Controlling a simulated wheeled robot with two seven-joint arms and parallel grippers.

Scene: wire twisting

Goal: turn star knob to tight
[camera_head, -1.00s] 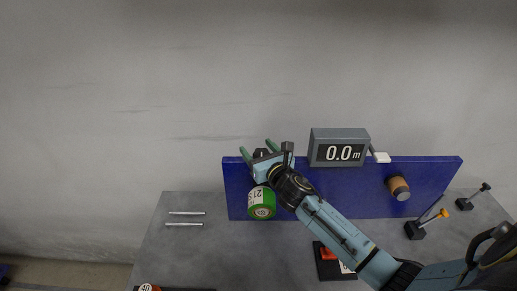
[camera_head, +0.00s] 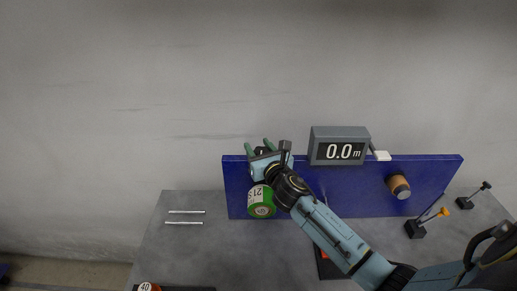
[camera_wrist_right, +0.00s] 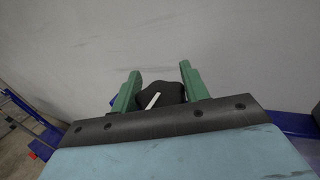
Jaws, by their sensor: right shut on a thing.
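The black star knob (camera_wrist_right: 163,97) with a white pointer line sits between the two green fingers of my right gripper (camera_wrist_right: 158,88) in the right wrist view. The pointer line is tilted, its upper end leaning right. In the head view my right gripper (camera_head: 258,146) is at the top left of the blue panel (camera_head: 340,185), shut on the knob, which is mostly hidden there. My left gripper is in neither view.
A green spool (camera_head: 261,204) sits just below my right gripper. A grey display (camera_head: 339,146) reading 0.0 m tops the panel. A brown roller (camera_head: 398,187) is at the right. Two metal rods (camera_head: 185,223) lie on the grey table (camera_head: 180,255).

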